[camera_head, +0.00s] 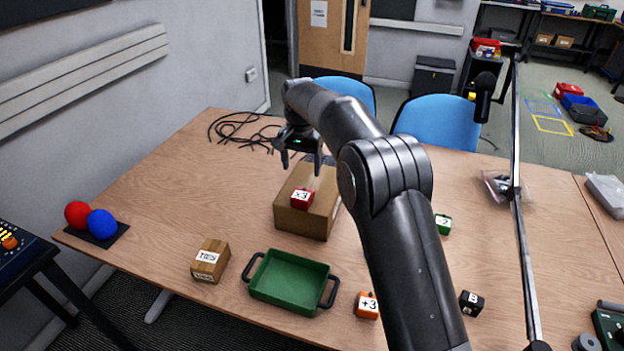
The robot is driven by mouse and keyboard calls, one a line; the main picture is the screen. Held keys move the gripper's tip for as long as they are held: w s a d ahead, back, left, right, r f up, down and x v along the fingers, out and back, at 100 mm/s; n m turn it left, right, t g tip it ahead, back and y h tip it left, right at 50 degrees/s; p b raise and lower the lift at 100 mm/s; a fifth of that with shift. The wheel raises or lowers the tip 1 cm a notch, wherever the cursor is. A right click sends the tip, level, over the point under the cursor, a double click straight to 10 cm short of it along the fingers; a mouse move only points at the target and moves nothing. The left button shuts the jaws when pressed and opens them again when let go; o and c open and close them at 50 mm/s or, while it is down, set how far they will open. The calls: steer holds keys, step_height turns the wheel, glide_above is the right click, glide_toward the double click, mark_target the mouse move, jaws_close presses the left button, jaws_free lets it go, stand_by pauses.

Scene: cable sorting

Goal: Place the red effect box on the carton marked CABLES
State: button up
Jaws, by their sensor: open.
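The red effect box (302,199), with a white label reading x3, appears to rest on top of the large brown carton (303,225), near its front edge. No marking shows on the large carton's visible faces. A smaller brown carton (217,249) stands to its left with white labels too small to read surely. My gripper (301,164) is open and empty, with its fingers pointing down. It is above and behind the red box in the picture, apart from it. My arm hides part of the table to the right of the large carton.
A green tray (255,262) stands in front of the large carton. Orange (367,305), black (471,303) and green (443,224) boxes lie to the right. Black cables (235,128) lie at the back left. Red (77,214) and blue (102,223) balls sit left. The left table middle is clear.

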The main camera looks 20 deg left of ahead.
steer(key=shift+r, duration=0.2)
steer(key=s+d+r+t, duration=0.1)
steer(key=s+d+r, duration=0.4)
steer(key=d, duration=0.4)
steer(key=s+d+r+t, duration=0.1)
steer(key=s+d+r, duration=0.2)
steer(key=d+r, duration=0.45)
steer(key=s+d+r+t, duration=0.1)
steer(key=s+d+r, duration=0.3)
steer(key=d, duration=0.7)
steer(key=s+d+f+t, duration=0.1)
steer(key=s+d+f, duration=0.1)
steer(key=s+d, duration=0.5)
steer(key=s+d+f+t, duration=0.1)
steer(key=s+d+f, duration=0.2)
steer(key=s+d, duration=0.5)
steer(key=s, duration=0.7)
steer(key=shift+s+t, duration=0.3)
steer(key=shift+s, duration=0.1)
